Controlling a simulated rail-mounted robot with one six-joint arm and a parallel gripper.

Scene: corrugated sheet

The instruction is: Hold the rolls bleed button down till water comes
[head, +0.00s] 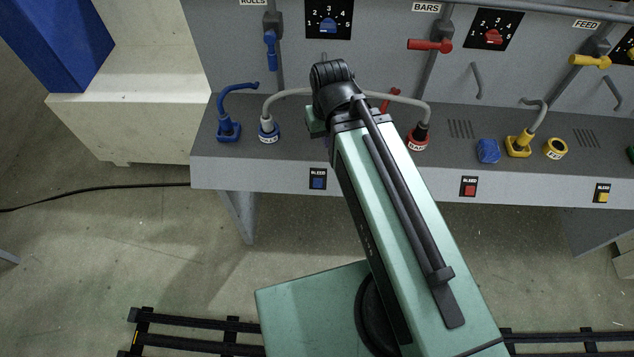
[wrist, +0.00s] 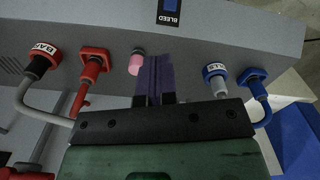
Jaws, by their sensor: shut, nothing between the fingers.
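The fingers are over the console shelf, apart from the button. In the head view my arm hides the gripper.
A red bleed button (head: 469,189) and a yellow one (head: 602,195) sit further right on the same face. Red sockets and the bars plug (wrist: 42,60) stand on the shelf. A small pink and white piece (wrist: 136,62) is beside my fingers. Grey hoses arch over the shelf.

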